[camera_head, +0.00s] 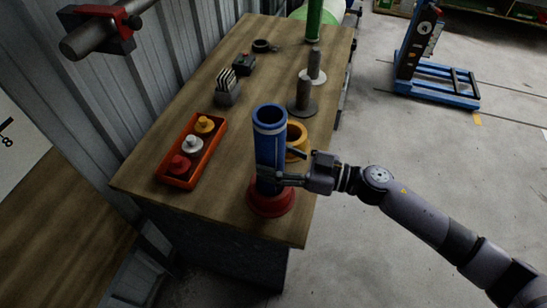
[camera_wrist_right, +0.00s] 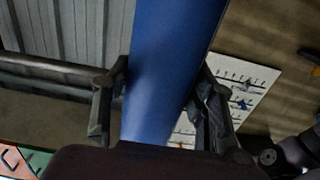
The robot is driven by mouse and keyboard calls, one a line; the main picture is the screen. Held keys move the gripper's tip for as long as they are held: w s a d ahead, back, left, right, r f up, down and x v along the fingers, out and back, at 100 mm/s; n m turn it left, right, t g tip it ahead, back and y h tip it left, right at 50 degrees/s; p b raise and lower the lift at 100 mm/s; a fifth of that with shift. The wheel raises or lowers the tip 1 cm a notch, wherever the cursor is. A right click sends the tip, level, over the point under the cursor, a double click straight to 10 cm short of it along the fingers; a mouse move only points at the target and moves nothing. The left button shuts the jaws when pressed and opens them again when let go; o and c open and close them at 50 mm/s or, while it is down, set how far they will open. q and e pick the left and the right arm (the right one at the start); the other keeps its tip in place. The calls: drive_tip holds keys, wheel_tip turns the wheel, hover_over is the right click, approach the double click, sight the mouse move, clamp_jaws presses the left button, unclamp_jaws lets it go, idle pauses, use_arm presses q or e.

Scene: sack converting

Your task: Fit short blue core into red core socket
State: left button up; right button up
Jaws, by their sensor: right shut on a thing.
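The short blue core (camera_head: 268,140) is a hollow blue tube with a pale band near its top, standing about upright above the red core socket (camera_head: 270,206). The red socket is a round red base near the bench's front right corner. The core's lower end meets or overlaps the socket in the head view; I cannot tell how deep it sits. My right gripper (camera_head: 283,179) is shut on the lower part of the core, coming from the right. In the right wrist view the blue core (camera_wrist_right: 165,75) lies between both fingers (camera_wrist_right: 163,100). My left gripper is not in view.
A yellow socket (camera_head: 296,140) stands just behind the core. An orange tray (camera_head: 193,150) with several knobbed pieces lies to the left. Grey spindles (camera_head: 303,97) and a green tube (camera_head: 314,20) stand farther back on the wooden bench (camera_head: 150,160). The bench's middle is partly clear.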

drive_tip(key=shift+f+b, duration=0.4)
drive_tip(key=shift+f, duration=0.3)
drive_tip(key=o, duration=1.6)
drive_tip(key=shift+o, duration=0.6)
drive_tip(key=shift+f, duration=0.1)
drive_tip(key=shift+d, duration=0.15)
drive_tip(key=v, duration=1.1)
drive_tip(key=shift+d, duration=0.35)
drive_tip(key=shift+s, duration=0.15)
